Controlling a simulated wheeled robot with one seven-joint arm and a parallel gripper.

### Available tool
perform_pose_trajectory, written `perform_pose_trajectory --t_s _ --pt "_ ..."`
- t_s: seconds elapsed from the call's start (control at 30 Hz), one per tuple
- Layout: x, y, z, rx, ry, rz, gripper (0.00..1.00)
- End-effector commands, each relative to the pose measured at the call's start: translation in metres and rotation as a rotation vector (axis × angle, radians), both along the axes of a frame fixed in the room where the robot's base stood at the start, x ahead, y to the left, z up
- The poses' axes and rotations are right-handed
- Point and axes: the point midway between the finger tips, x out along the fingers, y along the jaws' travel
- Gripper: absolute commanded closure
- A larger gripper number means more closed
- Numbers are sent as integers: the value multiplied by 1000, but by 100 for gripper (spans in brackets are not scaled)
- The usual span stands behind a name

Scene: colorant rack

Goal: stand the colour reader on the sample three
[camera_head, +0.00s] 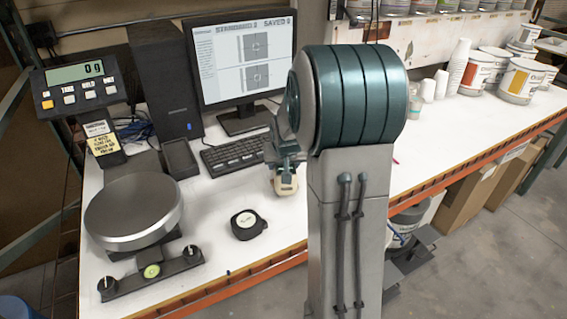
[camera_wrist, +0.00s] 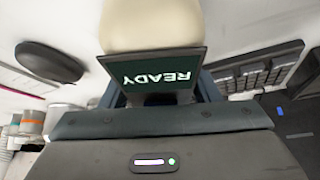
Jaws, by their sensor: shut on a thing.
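The colour reader (camera_head: 286,183) is a cream hand-held device. It is up close in the wrist view (camera_wrist: 150,25), where its dark screen reads READY, upside down. My gripper (camera_head: 283,154) is shut on it, with a jaw on each side of the screen in the wrist view. The reader hangs over the white bench, in front of the keyboard; its gap to the bench is unclear. My arm hides part of the bench to its right. I cannot make out sample three in either view.
A keyboard (camera_head: 235,154) and a monitor (camera_head: 240,55) reading "SAVED 0" stand behind. Cups (camera_head: 441,84) and paint tubs (camera_head: 484,72) stand right. A dark mouse-like object (camera_wrist: 48,62) lies in the wrist view.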

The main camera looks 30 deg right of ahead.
Motion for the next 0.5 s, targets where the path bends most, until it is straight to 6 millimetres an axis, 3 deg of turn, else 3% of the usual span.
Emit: perform_pose_trajectory --t_s 0.17,0.2,0.27,0.5 --pt "1 0 -3 -1 -3 0 88" --pt "0 0 -3 0 0 0 35" --pt "0 0 -3 0 0 0 22" --pt "0 0 -2 0 1 0 22"
